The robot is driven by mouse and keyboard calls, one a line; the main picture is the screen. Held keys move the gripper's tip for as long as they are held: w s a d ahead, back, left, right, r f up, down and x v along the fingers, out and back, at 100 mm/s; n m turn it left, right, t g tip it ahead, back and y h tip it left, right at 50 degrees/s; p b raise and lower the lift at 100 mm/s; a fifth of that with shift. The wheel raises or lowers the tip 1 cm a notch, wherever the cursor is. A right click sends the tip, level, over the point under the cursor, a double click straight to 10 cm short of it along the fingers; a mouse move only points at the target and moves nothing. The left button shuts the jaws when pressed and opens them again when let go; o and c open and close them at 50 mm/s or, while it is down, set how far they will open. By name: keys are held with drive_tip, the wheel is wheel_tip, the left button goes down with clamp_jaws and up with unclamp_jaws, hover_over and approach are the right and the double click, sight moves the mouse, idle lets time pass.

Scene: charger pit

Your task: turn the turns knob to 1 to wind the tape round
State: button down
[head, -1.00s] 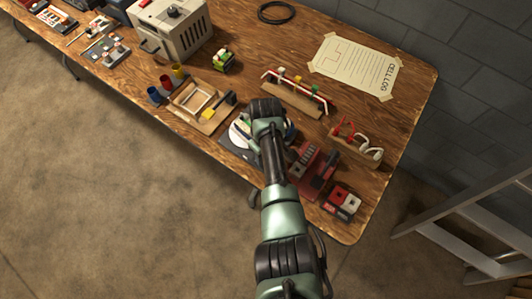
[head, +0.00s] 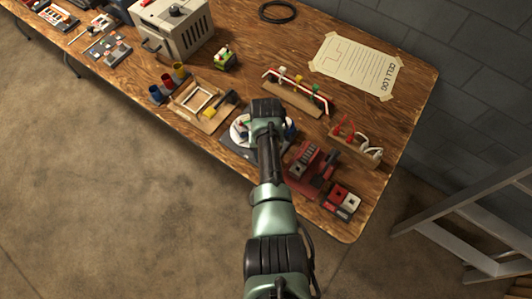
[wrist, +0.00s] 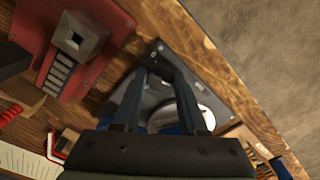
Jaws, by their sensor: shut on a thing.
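The tape winder is a dark grey plate (head: 238,146) with a white disc (head: 240,127), near the table's front edge. In the wrist view the grey plate (wrist: 205,72) and part of the white disc (wrist: 206,117) show behind my fingers. My gripper (wrist: 161,76) is over the plate, its two fingers closed in on a small black knob (wrist: 158,54), which appears to be the turns knob. The knob's marks and setting cannot be read. In the head view my arm's end covers the knob and much of the winder.
A red machine (head: 311,168) stands right of the winder, with a red and white block (head: 341,200) beyond it. A wooden frame tray (head: 202,104) is to the left. A rack with colored clips (head: 297,92) stands behind. Bare wood lies around the paper sheet (head: 356,66).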

idle(0.4)
drive_tip(key=shift+c, duration=2.2)
unclamp_jaws()
wheel_tip(320, 180, up, 13)
drive_tip(key=p, duration=0.1)
